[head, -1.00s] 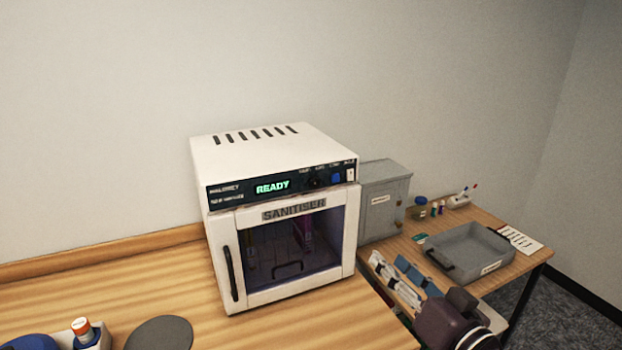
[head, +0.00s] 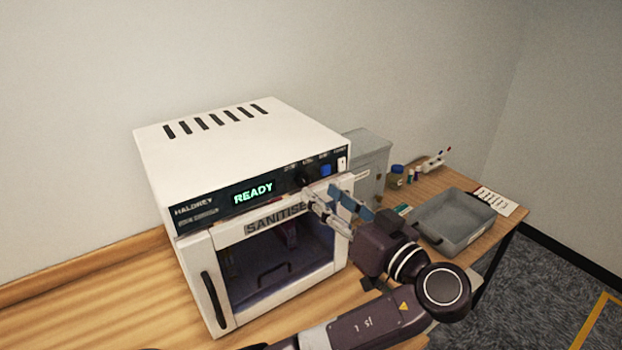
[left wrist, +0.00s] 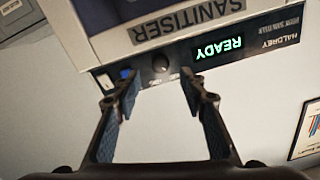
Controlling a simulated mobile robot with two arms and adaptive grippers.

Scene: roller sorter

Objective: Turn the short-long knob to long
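The white sanitiser (head: 215,135) stands on the wooden counter with its door shut and READY lit on its display. The small dark round knob (head: 304,180) is on its black panel, right of the display; it also shows in the left wrist view (left wrist: 160,63). Its labels and pointer are too small to read. My left gripper (head: 322,193) is open and empty, just in front of and slightly below the knob. In the left wrist view, its fingertips (left wrist: 157,76) lie on either side of the knob, apart from it. My right gripper is not in view.
A blue button (head: 325,170) and a white switch (head: 342,163) sit close right of the knob. A grey box (head: 372,160) stands beside the sanitiser. A grey tray (head: 440,237) and small bottles are on the right-hand table. The sanitiser's top is clear.

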